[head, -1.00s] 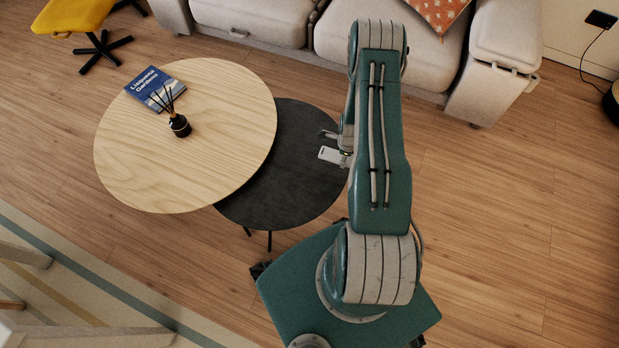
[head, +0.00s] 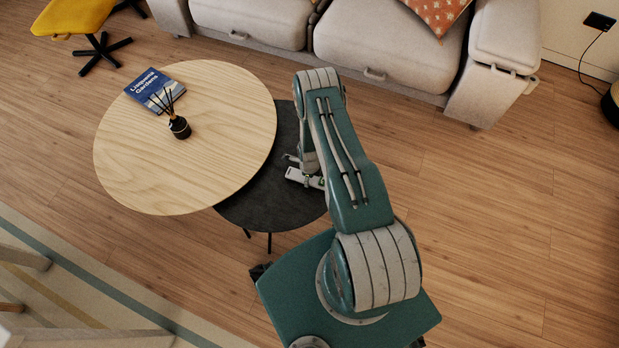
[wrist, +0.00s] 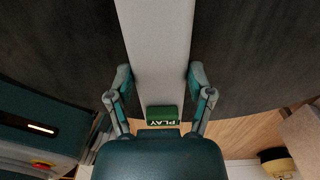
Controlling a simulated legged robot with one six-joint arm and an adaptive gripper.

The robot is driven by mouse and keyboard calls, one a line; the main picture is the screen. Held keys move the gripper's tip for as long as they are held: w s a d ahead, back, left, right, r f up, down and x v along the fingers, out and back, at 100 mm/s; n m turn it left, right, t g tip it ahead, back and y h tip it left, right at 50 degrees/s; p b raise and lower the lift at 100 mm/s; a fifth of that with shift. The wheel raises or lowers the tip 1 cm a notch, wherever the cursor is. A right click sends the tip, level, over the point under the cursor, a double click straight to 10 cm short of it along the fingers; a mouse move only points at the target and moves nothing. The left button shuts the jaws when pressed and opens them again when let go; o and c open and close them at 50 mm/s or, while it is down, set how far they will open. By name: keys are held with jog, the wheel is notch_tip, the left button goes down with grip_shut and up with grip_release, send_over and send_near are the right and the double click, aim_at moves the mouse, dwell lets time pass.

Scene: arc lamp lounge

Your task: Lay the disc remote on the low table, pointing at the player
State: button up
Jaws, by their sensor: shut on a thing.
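The disc remote (head: 294,174) is a long pale bar, held over the dark round low table (head: 258,203). In the wrist view the remote (wrist: 156,40) runs lengthwise between the fingers, with a green PLAY end near the palm. My gripper (head: 303,171) is shut on it, with a finger on each long side in the wrist view (wrist: 160,82). The dark tabletop (wrist: 60,45) lies beneath; I cannot tell whether the remote touches it. No player can be made out for sure.
A higher pale wooden round table (head: 205,150) overlaps the dark one on the left. It carries a blue book (head: 150,88) and a black reed diffuser (head: 180,127). A beige sofa (head: 385,50) stands behind. A black rounded thing (head: 612,103) is cut off at the right edge.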

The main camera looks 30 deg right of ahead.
jog(key=shift+f, duration=0.3)
jog(key=o, duration=1.2)
